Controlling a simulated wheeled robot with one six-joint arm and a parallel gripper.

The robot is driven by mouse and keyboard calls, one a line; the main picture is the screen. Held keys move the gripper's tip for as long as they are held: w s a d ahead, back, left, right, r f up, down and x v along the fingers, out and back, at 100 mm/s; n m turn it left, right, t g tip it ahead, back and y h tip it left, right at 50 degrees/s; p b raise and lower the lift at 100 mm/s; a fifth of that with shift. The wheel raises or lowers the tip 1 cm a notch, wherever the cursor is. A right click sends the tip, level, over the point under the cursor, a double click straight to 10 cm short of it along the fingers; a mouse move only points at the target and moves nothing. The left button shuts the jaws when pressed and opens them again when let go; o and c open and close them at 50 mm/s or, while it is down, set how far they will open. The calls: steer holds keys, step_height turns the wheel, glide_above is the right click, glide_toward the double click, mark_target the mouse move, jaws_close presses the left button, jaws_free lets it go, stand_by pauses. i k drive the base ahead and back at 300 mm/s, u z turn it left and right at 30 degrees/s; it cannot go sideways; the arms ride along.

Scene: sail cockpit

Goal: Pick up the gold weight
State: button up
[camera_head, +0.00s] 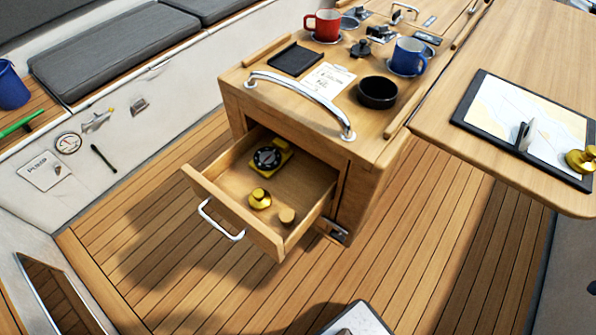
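A gold, knobbed weight (260,199) sits in the open drawer (237,165), near its front. A second gold, rounded object with a knob (581,160) lies on the right edge of the chart board (471,110) on the table, partly cut off by the picture edge. I cannot tell from the picture which of the two the task means. In the drawer, a yellow and black dial instrument (268,158) lies behind the first weight, and a small round brown wooden piece (287,215) lies to its right. My gripper is not in view.
The drawer handle (220,222) sticks out over the clear plank floor (400,265). The cabinet top carries a curved grab rail (300,97), a black bowl (377,93), a red mug (325,24) and a blue mug (408,56). The table (440,140) overhangs on the right.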

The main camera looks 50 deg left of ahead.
mark_target(260, 200)
steer(key=u, duration=5.25)
steer(key=k, duration=0.7)
steer(key=z, duration=2.8)
